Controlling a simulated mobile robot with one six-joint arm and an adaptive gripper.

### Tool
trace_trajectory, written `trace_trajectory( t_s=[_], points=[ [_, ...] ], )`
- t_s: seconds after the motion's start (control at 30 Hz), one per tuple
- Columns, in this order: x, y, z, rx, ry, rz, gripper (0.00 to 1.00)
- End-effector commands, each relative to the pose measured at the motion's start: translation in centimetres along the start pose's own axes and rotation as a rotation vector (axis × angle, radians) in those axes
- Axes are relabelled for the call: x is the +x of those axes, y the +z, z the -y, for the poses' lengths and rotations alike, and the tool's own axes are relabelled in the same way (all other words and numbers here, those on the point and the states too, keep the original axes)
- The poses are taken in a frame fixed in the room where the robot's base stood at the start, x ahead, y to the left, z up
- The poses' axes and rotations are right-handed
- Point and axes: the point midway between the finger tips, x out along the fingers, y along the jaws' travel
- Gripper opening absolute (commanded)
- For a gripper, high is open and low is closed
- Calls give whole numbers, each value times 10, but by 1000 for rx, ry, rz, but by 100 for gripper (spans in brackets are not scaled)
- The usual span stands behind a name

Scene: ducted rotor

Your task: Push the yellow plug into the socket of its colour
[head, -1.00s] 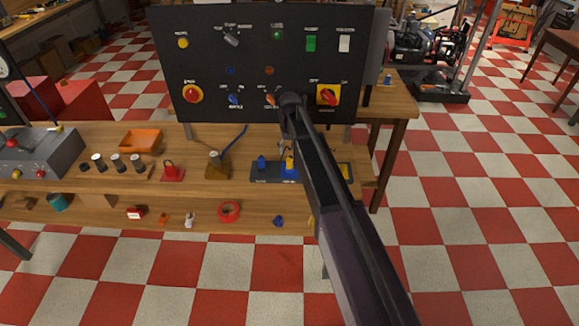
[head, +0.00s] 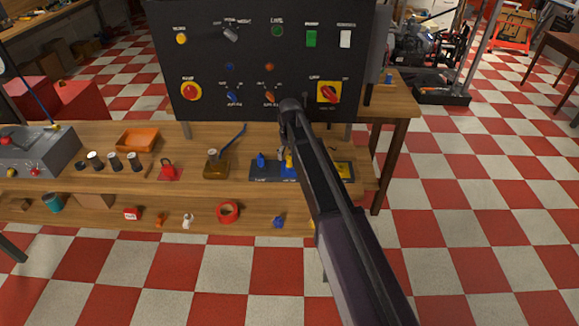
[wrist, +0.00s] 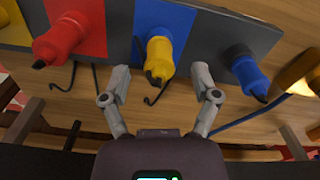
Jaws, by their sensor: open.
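The yellow plug (wrist: 159,56) stands on the blue field (wrist: 165,18) of the dark socket board (wrist: 252,36) and tilts toward the wrist camera. My gripper (wrist: 160,76) is open, its two fingers on either side of the yellow plug with gaps between. The plug also shows partly in the head view (head: 289,160), beside my arm. The yellow field (wrist: 12,25) is at the left of the wrist view and at the board's right end in the head view (head: 344,169). My gripper's fingers are not clear in the head view.
A red plug (wrist: 66,36) stands on the red field (wrist: 92,14) left of the fingers. A blue plug (wrist: 246,70) is on the right. Thin black cords hang nearby. A black control panel (head: 205,60) rises behind the board on the wooden bench (head: 100,182).

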Motion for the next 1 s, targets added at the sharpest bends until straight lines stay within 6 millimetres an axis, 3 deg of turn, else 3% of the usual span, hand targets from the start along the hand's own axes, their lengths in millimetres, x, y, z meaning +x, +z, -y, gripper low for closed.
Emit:
trace_trajectory(
  t_s=[0.2, 0.87, 0.9, 1.0],
  points=[
    [14, 0, 0, 0, 0, 0, 79],
    [15, 0, 0, 0, 0, 0, 79],
    [15, 0, 0, 0, 0, 0, 73],
    [15, 0, 0, 0, 0, 0, 43]
  ],
)
